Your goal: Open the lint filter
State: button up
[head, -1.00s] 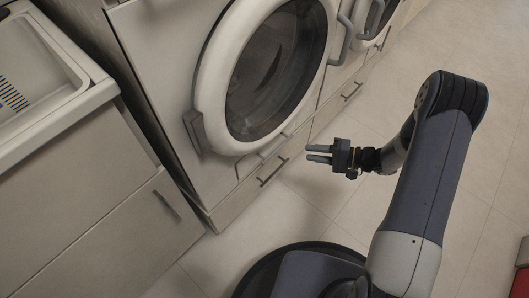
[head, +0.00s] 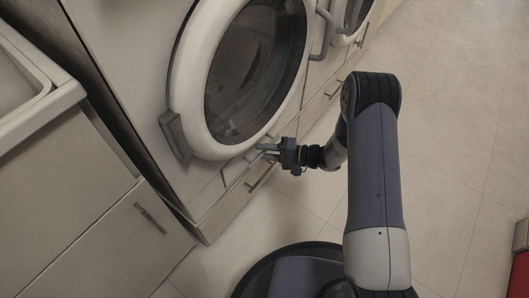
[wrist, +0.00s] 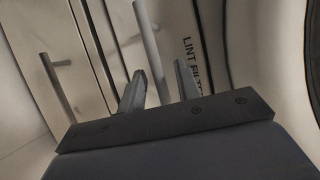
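The lint filter panel (head: 236,170) is low on the front of the near machine, under its round door. In the wrist view the printed label "LINT FILT…" (wrist: 191,62) is partly hidden by a finger. A grey bar handle (wrist: 149,45) runs beside the label and passes between my two fingers as seen from the wrist. My gripper (head: 263,151) is at the panel, with its fingers (wrist: 159,85) apart. I see no finger closed on the bar; whether they touch it is not clear.
A second bar handle (wrist: 61,88) is on the drawer below; that drawer handle (head: 262,178) also shows in the head view. The round door (head: 196,85) is above the gripper. A cabinet (head: 95,215) stands at left. Floor (head: 440,190) is open at right.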

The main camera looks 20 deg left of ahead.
jog(key=shift+a, duration=0.15)
jog(key=shift+c, duration=0.2)
grip_shut()
dwell(0.4)
